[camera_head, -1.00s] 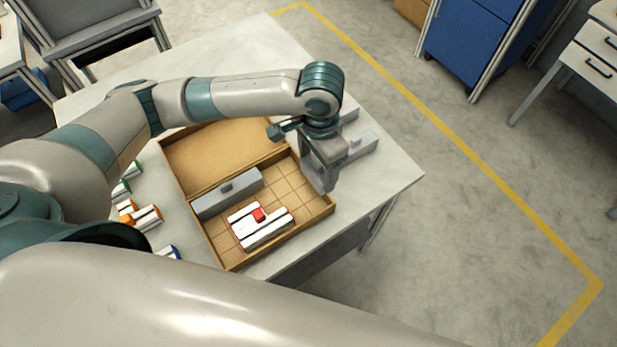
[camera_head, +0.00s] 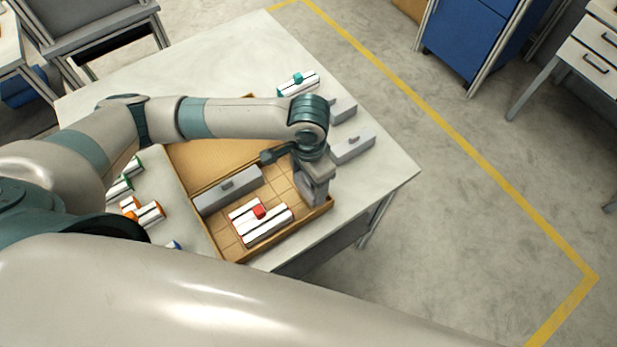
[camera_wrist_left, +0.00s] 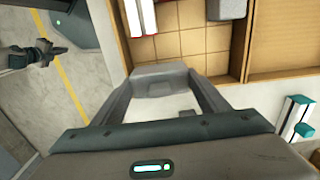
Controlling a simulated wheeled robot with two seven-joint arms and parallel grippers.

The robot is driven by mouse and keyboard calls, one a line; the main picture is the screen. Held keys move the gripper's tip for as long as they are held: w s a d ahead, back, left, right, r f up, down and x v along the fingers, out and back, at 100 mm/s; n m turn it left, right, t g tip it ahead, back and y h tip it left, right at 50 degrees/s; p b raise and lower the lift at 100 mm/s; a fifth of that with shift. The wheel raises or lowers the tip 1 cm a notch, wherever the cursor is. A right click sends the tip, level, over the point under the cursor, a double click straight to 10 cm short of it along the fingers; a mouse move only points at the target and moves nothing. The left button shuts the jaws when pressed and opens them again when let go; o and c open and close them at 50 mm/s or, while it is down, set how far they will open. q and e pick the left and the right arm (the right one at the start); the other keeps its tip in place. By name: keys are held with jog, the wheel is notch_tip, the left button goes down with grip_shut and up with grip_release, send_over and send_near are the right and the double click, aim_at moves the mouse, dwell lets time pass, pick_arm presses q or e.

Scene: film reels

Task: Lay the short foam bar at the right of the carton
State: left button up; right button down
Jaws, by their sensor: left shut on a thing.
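The open carton (camera_head: 222,252) lies on the table, its tiled floor partly filled. My left gripper (camera_head: 310,190) is above the carton's right end. It is shut on a grey foam bar (camera_wrist_left: 160,78), which shows between its fingers in the left wrist view. In the head view the gripper hides much of this bar, and I cannot tell if it touches the carton floor.
White reels with a red piece (camera_head: 259,212) sit in the carton. Two grey bars (camera_head: 353,147) (camera_head: 343,110) and a teal-marked white reel stack (camera_head: 298,84) lie on the table beyond. Green and orange reels (camera_head: 150,214) lie left. The carton lid (camera_head: 205,160) is open.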

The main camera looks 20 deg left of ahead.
pick_arm(q)
jog(key=shift+f, duration=0.55)
jog(key=shift+s+f, duration=0.15)
jog(key=shift+f, duration=0.05)
jog(key=o, duration=1)
jog(key=shift+s+a+f, duration=0.1)
jog(key=shift+f, duration=0.05)
jog(key=shift+r, duration=0.45)
jog(key=r+b, duration=0.1)
jog(key=r, duration=0.7)
jog(key=r+b, duration=0.1)
jog(key=r, duration=0.3)
jog(key=shift+w+r+b, duration=0.3)
jog(key=shift+r, duration=0.1)
